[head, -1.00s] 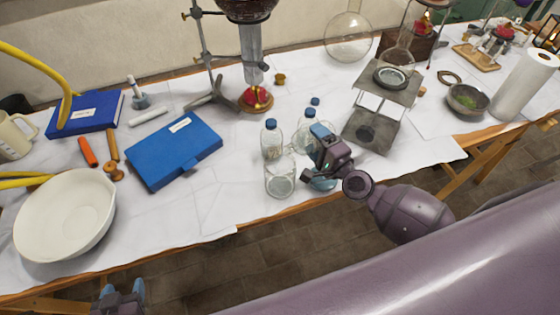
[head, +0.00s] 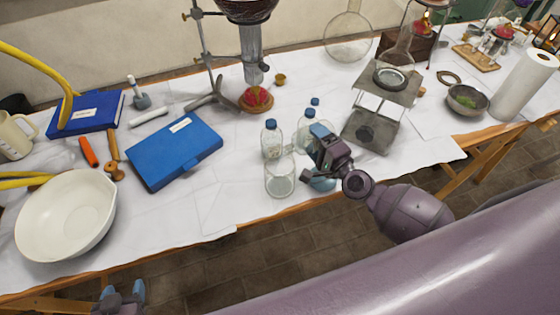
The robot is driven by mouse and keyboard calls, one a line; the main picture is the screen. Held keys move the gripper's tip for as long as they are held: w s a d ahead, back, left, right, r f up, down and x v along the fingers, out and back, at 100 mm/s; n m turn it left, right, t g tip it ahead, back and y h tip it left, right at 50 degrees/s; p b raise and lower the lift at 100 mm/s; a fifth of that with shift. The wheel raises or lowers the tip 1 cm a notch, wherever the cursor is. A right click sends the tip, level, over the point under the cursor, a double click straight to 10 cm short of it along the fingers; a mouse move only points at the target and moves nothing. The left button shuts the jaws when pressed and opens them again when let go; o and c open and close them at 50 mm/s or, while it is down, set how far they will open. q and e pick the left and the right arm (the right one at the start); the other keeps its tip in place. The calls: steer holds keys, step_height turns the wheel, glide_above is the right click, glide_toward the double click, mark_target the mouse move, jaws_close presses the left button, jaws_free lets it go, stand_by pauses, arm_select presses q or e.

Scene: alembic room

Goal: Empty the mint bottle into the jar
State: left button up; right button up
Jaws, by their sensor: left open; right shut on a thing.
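The clear glass jar (head: 280,180) stands near the table's front edge. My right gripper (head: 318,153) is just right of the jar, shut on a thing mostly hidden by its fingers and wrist. I take it for the mint bottle, but its colour, tilt and contents cannot be made out. Clear bottles with blue caps stand behind: one (head: 271,142) right behind the jar, another (head: 306,124) behind my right gripper. A third blue cap (head: 315,101) shows further back. My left gripper (head: 123,290) is open and empty at the bottom left, below the table edge.
A blue case (head: 174,152) lies left of the jar, and a white bowl (head: 66,215) stands further left. A stand with glassware (head: 254,60) rises behind the bottles. A metal stand (head: 372,130) is right of my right gripper.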

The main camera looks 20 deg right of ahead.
steer(key=shift+r, duration=0.15)
stand_by(0.5)
steer(key=shift+r+n+p, duration=0.1)
steer(key=shift+n+p, duration=0.2)
steer(key=shift+p, duration=0.05)
stand_by(0.4)
steer(key=shift+r, duration=0.1)
stand_by(0.8)
stand_by(0.8)
steer(key=shift+r+n+p, duration=0.25)
steer(key=shift+n+p, duration=0.15)
steer(key=shift+p, duration=0.2)
stand_by(0.4)
steer(key=shift+a+r, duration=0.1)
stand_by(0.5)
steer(key=shift+r+n+p, duration=0.1)
steer(key=shift+n+p, duration=0.3)
stand_by(0.3)
stand_by(0.8)
steer(key=shift+a+r+n+p, duration=0.15)
steer(key=shift+r+n+p, duration=0.3)
steer(key=shift+p, duration=0.4)
